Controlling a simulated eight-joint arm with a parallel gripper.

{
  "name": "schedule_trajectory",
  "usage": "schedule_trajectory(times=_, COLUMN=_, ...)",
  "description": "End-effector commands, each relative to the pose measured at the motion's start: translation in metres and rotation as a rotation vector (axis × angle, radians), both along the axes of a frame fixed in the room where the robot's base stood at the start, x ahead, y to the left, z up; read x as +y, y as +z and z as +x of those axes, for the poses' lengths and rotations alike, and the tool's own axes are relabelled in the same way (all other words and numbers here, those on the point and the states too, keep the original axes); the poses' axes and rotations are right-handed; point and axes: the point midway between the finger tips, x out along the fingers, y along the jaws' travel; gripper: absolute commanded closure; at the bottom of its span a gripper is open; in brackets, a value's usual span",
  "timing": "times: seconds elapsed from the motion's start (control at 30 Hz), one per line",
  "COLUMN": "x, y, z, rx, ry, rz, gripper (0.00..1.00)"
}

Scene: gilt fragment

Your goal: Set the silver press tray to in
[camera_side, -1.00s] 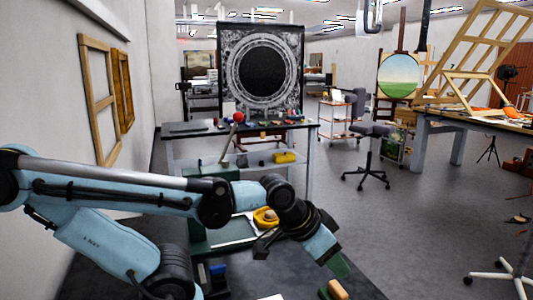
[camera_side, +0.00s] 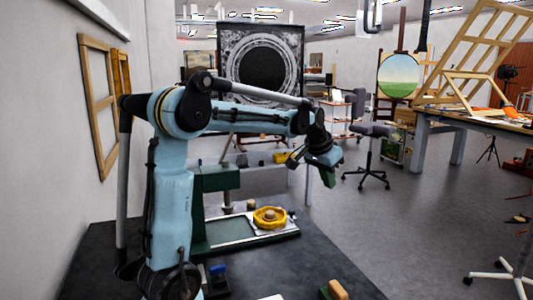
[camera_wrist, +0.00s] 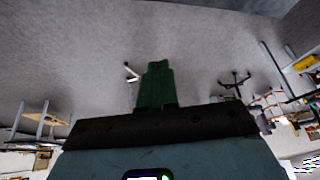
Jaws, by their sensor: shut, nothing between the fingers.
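A green press (camera_side: 215,180) stands on the dark bench, its head over the left end of its base. The silver tray (camera_side: 232,229) lies flat along the base. A yellow round piece (camera_side: 270,217) with a tan knob sits at the right end, out from under the press head. My gripper (camera_side: 329,179) is up in the air, right of and above the tray, apart from it. Its green fingers are together and empty, also in the wrist view (camera_wrist: 156,85). My arm hides part of the press's left side. The wrist view does not show the press.
A wood-topped block (camera_side: 337,290) lies at the bench's front edge. A small blue-topped item (camera_side: 217,271) stands beside my arm's base. Behind is a shelf table with a dark ornate frame (camera_side: 262,65). The bench right of the press is mostly clear.

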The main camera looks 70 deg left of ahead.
Motion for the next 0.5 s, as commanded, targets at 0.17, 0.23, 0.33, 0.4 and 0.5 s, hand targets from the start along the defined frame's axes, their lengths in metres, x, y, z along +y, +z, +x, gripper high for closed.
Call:
schedule_trajectory(times=0.17, x=0.078, y=-0.018, z=0.007, rx=0.035, ry=0.078, rz=-0.02, gripper=1.0)
schedule_trajectory(times=0.23, x=0.105, y=-0.026, z=0.005, rx=0.045, ry=0.101, rz=-0.028, gripper=1.0)
schedule_trajectory(times=0.33, x=0.137, y=-0.038, z=0.0, rx=0.06, ry=0.129, rz=-0.038, gripper=1.0)
schedule_trajectory(times=0.4, x=0.153, y=-0.045, z=-0.003, rx=0.066, ry=0.143, rz=-0.044, gripper=1.0)
schedule_trajectory(times=0.5, x=0.166, y=-0.052, z=-0.007, rx=0.072, ry=0.154, rz=-0.051, gripper=1.0)
